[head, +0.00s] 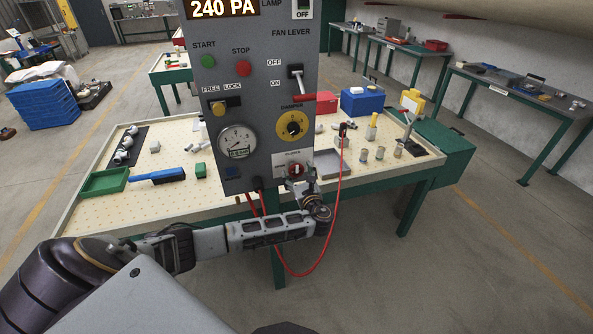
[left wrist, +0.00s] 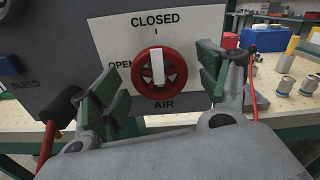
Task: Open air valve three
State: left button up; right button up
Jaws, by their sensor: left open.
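The air valve is a red round knob (left wrist: 158,71) with a white bar across it, on a white plate (left wrist: 122,34) marked CLOSED at the top, OPEN at the left and AIR below. The bar stands upright, in line with the CLOSED mark. In the head view the knob (head: 295,170) sits low on the grey panel. My left gripper (left wrist: 158,85) is open, with one green-padded finger to each side of the knob; contact cannot be told. It also shows in the head view (head: 300,184), just in front of the knob. No number three is readable. My right gripper is not in view.
The grey panel (head: 220,90) carries a damper dial (head: 292,126), a pressure gauge (head: 238,142) and a fan lever (head: 297,84). A red hose (head: 333,230) loops below beside my left arm. The pale work table (head: 100,205) holds a green tray (head: 103,181) and small parts.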

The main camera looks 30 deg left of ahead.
pick_arm(q)
jog(key=shift+x, duration=0.8)
jog(key=shift+c, duration=0.3)
jog(key=c, duration=1)
